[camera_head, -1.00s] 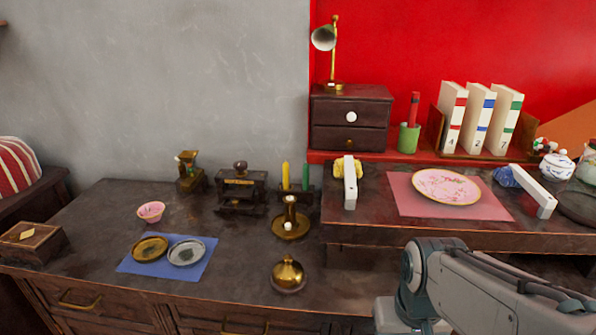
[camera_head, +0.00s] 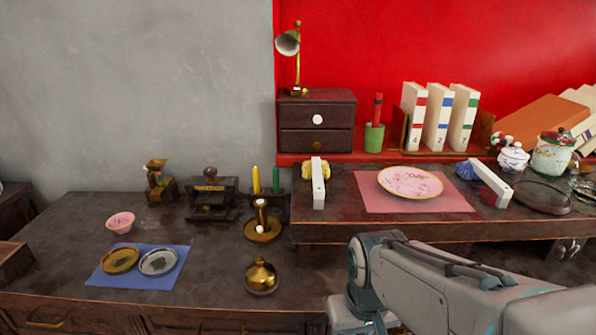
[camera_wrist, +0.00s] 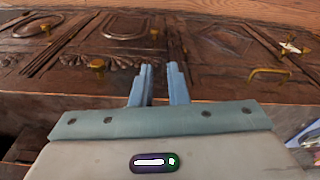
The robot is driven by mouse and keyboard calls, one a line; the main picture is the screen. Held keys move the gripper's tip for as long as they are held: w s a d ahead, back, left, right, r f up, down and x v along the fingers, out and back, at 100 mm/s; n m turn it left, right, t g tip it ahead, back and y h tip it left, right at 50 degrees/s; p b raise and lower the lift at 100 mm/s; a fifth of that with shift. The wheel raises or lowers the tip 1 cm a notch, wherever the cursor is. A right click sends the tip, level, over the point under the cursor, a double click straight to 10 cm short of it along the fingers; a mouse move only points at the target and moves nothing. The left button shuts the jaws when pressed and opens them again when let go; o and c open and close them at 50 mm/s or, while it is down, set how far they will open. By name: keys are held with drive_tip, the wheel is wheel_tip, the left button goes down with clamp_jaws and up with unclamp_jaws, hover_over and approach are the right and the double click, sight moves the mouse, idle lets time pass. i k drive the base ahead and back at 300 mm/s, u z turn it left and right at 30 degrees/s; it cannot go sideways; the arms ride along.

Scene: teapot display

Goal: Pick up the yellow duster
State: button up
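The yellow duster (camera_head: 308,171) lies on the raised shelf in the head view, in front of the small dark drawer box. Its yellow fluffy end shows beside and behind its white handle (camera_head: 318,187), which points toward me. My gripper (camera_wrist: 159,68) shows only in the wrist view. Its two blue-grey fingers are apart with a narrow gap and nothing between them, so it is open and empty. It faces the carved wooden cabinet front, away from the duster. In the head view my arm fills the lower right and my gripper is out of sight.
Right of the duster are a pink mat (camera_head: 372,203) with a plate (camera_head: 410,180) and a blue duster (camera_head: 490,184). The drawer box (camera_head: 317,120) stands behind. Candles and a brass candle holder (camera_head: 262,229) stand on the lower top at left. The shelf's front edge overhangs the lower top.

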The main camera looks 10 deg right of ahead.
sight(315, 169)
drive_tip(key=z, duration=3.1)
drive_tip(key=k, duration=1)
drive_tip(key=u, duration=1.7)
